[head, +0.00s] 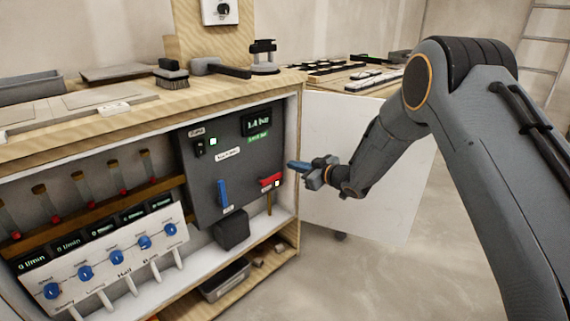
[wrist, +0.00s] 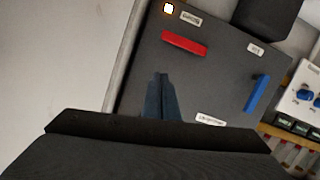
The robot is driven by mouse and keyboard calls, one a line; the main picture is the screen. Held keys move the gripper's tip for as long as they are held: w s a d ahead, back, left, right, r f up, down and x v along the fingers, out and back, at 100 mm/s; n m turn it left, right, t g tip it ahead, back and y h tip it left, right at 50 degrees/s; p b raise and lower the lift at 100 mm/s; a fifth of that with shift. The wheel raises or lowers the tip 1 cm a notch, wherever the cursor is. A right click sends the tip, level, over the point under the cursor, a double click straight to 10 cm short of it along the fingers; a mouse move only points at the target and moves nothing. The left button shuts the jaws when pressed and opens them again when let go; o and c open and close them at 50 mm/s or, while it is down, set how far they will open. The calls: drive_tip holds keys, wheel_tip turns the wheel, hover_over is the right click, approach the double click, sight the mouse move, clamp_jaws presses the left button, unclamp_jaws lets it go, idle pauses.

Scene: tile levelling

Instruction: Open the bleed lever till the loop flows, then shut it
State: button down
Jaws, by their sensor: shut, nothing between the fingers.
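A dark grey panel (head: 200,180) inside the cabinet carries two levers. The red lever (head: 270,180) lies roughly level at its lower right, with a small lit square beside it; it also shows in the wrist view (wrist: 184,43). The blue lever (head: 222,193) stands about upright to its left, also in the wrist view (wrist: 257,94). The small labels are too blurred to tell which is the bleed lever. My gripper (head: 293,165) is shut and empty, in front of the panel's right edge and apart from both levers; its blue fingers (wrist: 160,80) point at the panel.
A panel display (head: 257,121) seems to read 1.4 bar. Left are several blue knobs (head: 85,272) under flow displays, the readable ones showing 0 l/min, and several tubes. The open white cabinet door (head: 340,215) stands behind my gripper. Tools lie on the worktop (head: 60,127).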

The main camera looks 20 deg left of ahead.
drive_tip(key=shift+v, duration=1.55)
drive_tip(key=d+r+m+t+h, duration=0.2)
drive_tip(key=d+r+m+h, duration=0.15)
drive_tip(key=d+r, duration=0.3)
drive_tip(key=s+d+r+m+h, duration=0.2)
drive_tip(key=s+d+h, duration=0.15)
drive_tip(key=d, duration=0.35)
drive_tip(key=s+d+r+m+h, duration=0.1)
drive_tip(key=s+d+m+h, duration=0.1)
drive_tip(key=s+d+h, duration=0.3)
drive_tip(key=s+d+r+m+g, duration=0.1)
drive_tip(key=s+d+g, duration=0.3)
drive_tip(key=s, duration=0.8)
drive_tip(key=s+d+m+g+h, duration=0.1)
drive_tip(key=s+d+m+g, duration=0.1)
drive_tip(key=s+d, duration=0.7)
drive_tip(key=s+d+r+m+g, duration=0.1)
drive_tip(key=s+d+g, duration=0.2)
drive_tip(key=s, duration=1.1)
drive_tip(key=d+r+m+p, duration=0.4)
drive_tip(key=d+r+p, duration=0.8)
drive_tip(key=p, duration=1)
wheel_tip(320, 180, up, 2)
drive_tip(key=shift+d+r+t+h+p, duration=0.2)
drive_tip(key=shift+t+h+p, duration=0.1)
drive_tip(key=shift+h+p, duration=0.1)
